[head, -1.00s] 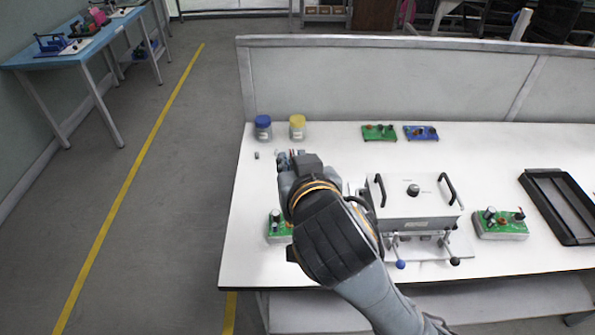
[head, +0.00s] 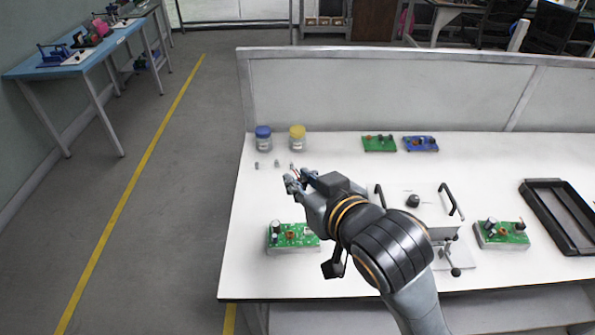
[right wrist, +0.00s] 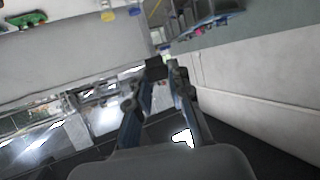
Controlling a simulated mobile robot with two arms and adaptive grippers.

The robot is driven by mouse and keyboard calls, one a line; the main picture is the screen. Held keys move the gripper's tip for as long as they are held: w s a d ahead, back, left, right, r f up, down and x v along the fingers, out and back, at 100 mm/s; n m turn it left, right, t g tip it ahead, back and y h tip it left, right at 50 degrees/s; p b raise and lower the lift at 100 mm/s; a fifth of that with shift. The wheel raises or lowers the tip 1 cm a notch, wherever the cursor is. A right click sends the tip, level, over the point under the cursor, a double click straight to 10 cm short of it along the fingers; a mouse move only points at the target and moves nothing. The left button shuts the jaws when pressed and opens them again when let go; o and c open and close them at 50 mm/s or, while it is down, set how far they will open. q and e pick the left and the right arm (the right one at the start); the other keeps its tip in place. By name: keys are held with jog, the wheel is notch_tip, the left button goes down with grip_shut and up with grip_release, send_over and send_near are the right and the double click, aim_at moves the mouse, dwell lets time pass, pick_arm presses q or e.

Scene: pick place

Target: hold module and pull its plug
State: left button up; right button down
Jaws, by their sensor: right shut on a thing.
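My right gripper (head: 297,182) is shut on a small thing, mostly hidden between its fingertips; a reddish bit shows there. It is above the table, behind a green circuit module (head: 290,237) at the left front. That module carries a dark cylinder and small parts, and my arm covers its right end. In the right wrist view the fingers of the gripper (right wrist: 160,72) come together at a small dark block, and I cannot tell whether it is a plug. Another green module (head: 501,235) sits at the right. My left gripper is not in view.
A grey fixture (head: 425,212) with black handles is partly behind my arm. A blue-lidded jar (head: 263,139), a yellow-lidded jar (head: 297,139), small grey pieces (head: 277,163), a green board (head: 379,143) and a blue board (head: 420,144) stand at the back. A black tray (head: 534,200) is at right.

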jog(key=s+d+f+n+g+y, duration=0.2)
jog(key=f+n+g+y, duration=0.5)
jog(key=n+g, duration=0.4)
jog(key=shift+d+n+y, duration=0.4)
jog(key=shift+d+n, duration=0.2)
jog(key=shift+d, duration=0.15)
jog(key=shift+d, duration=0.1)
jog(key=s+d+f+m+t+h, duration=0.2)
jog(key=d+m+t, duration=0.4)
jog(key=d, duration=0.8)
jog(key=shift+s+t+h, duration=0.3)
jog(key=shift+s, duration=0.25)
jog(key=shift+f, duration=0.1)
